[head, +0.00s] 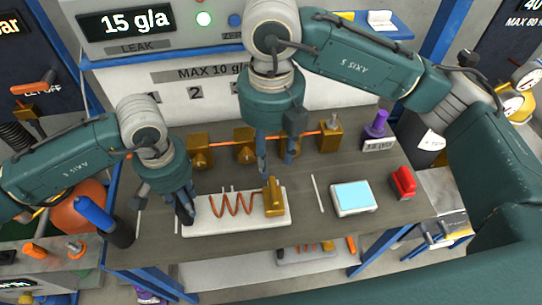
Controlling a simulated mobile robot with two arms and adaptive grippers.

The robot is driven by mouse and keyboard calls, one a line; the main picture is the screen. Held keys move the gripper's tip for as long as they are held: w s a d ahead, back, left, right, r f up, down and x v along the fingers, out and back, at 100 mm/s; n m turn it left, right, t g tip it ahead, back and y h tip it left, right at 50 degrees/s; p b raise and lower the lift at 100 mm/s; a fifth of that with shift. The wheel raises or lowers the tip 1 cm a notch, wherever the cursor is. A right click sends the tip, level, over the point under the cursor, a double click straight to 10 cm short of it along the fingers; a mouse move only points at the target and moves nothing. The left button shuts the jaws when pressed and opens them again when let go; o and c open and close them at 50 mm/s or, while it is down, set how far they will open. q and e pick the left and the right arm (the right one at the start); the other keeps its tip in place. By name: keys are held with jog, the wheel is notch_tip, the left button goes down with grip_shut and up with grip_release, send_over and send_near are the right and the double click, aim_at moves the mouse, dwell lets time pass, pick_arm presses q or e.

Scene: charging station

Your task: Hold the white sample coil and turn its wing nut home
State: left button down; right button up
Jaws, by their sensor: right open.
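The white sample coil (240,224) is a white plate carrying an orange coil, lying on the dark bench top (330,226). A brass block (273,200) stands at its right end; its wing nut is too small to make out clearly. My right gripper (275,171) points down, open and empty, with its fingers just above and behind the brass block. My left gripper (186,212) is down at the plate's left end. Its dark fingers overlap that end, and I cannot tell whether they grip it.
Several brass blocks (245,147) stand along the back, joined by an orange tube. To the right are a purple-topped piece (377,124), a light blue-topped box (353,197) and a red item (403,181). A blue-handled tool (97,213) is at the left edge. The panel reads 15 g/a.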

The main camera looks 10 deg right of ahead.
pick_arm(q)
jog(key=c, duration=1.2)
grip_release()
